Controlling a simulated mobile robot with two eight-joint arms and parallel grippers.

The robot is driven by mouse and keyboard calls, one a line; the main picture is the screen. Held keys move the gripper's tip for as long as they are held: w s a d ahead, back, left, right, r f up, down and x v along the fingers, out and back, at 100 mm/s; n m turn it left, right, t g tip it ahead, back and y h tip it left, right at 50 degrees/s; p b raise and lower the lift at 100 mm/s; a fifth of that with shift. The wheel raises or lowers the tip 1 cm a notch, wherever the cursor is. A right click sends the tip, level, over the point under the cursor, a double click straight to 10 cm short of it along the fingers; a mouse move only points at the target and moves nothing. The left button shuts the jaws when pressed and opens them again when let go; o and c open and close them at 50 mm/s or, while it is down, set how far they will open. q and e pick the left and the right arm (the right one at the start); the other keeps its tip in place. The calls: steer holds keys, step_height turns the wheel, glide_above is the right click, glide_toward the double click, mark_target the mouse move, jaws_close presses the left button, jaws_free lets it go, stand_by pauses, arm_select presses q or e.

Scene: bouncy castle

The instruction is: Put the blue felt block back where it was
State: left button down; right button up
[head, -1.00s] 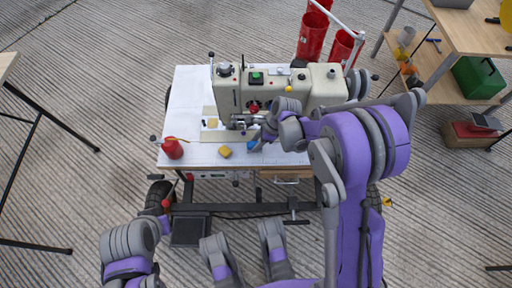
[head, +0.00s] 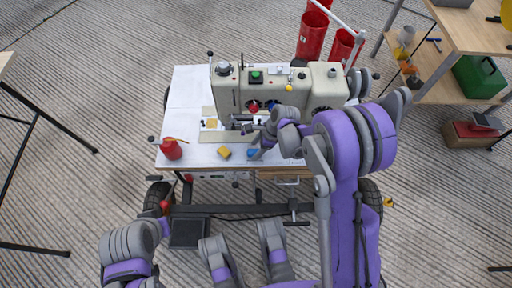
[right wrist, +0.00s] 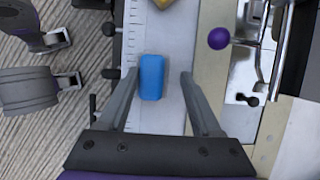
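The blue felt block (head: 252,153) lies on the white table top near its front edge, to the right of a yellow block. In the right wrist view the blue block (right wrist: 151,77) lies between the two fingers of my right gripper (right wrist: 160,75), nearer the left finger. The fingers are spread, with a clear gap on the right side of the block. In the head view my right gripper (head: 257,143) is at the block, partly hidden by its own wrist. My left gripper is not visible; only part of the left arm shows.
A cream sewing machine (head: 280,88) stands just behind the gripper. Another yellow block (head: 212,123) sits by the machine's base plate. The table's left part is mostly clear.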

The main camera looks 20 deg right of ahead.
steer(key=shift+r, duration=0.2)
steer(key=p+v, duration=0.4)
steer(key=v, duration=0.7)
steer(key=s+r+n+t+h, duration=0.1)
steer(key=s+r+n, duration=0.4)
steer(key=s+n, duration=0.5)
steer(key=s+r+n+t+h, duration=0.2)
steer(key=s+r+n, duration=0.4)
steer(key=s+n, duration=0.5)
steer(key=shift+h, duration=0.7)
